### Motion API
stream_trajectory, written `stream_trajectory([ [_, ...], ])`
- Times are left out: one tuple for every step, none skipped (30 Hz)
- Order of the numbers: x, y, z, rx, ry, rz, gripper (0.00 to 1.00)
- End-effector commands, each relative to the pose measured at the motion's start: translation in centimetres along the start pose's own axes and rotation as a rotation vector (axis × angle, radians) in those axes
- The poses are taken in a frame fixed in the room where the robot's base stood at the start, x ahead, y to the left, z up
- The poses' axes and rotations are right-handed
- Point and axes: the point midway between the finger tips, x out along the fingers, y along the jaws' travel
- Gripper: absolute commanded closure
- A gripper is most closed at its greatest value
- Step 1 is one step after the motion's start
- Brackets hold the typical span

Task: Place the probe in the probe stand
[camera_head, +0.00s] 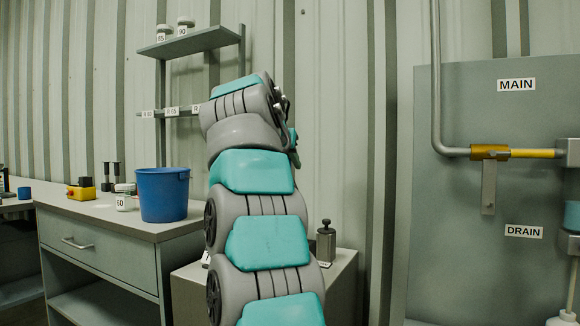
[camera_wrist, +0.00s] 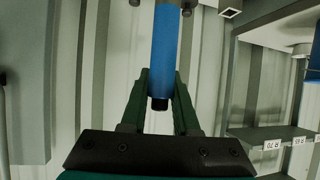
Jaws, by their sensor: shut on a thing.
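In the wrist view, my gripper (camera_wrist: 160,88) has its two green fingers on either side of a blue rod with a dark end, which I take for the probe (camera_wrist: 165,45). It is held between the fingers and runs out past the top of the picture. In the head view my own arm hides most of the gripper, and the probe cannot be made out there. I cannot tell for sure which thing is the probe stand; two dark upright pieces (camera_head: 111,175) stand at the back of the bench.
A blue bucket (camera_head: 162,194) and a white jar labelled 50 (camera_head: 124,198) stand on the bench (camera_head: 85,212), near a yellow box (camera_head: 82,190). A wall shelf (camera_head: 190,42) holds two jars. A metal canister (camera_head: 326,243) stands right of my arm. Pipework with a yellow section (camera_head: 532,153) is at right.

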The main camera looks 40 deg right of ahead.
Motion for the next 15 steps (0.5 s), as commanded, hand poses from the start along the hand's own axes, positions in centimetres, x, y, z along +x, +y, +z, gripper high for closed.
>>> stream_trajectory([
  [-0.07, 0.02, -0.07, 0.0, 0.001, 0.0, 1.0],
  [-0.05, 0.02, -0.04, 0.0, 0.001, 0.0, 1.0],
  [0.0, 0.03, 0.07, 0.0, 0.001, 0.0, 1.0],
  [0.06, 0.03, 0.19, 0.0, 0.001, 0.0, 1.0],
  [0.11, 0.03, 0.28, 0.0, 0.001, 0.0, 1.0],
  [0.04, 0.01, 0.15, 0.0, 0.001, 0.0, 0.67],
  [0.03, 0.01, 0.14, 0.0, 0.001, 0.0, 0.63],
  [0.03, 0.01, 0.13, 0.0, 0.001, 0.0, 0.6],
  [0.02, 0.02, 0.13, 0.0, 0.001, 0.0, 0.55],
  [0.02, 0.02, 0.13, 0.0, 0.001, 0.0, 0.52],
  [0.02, 0.02, 0.14, 0.0, 0.0, 0.0, 0.49],
  [0.02, 0.02, 0.14, 0.0, 0.0, 0.0, 0.44],
  [0.02, 0.02, 0.14, 0.0, 0.0, 0.0, 0.41],
  [0.03, 0.02, 0.14, 0.0, 0.0, 0.0, 0.41],
  [0.03, 0.02, 0.15, 0.0, 0.0, 0.0, 0.41],
])
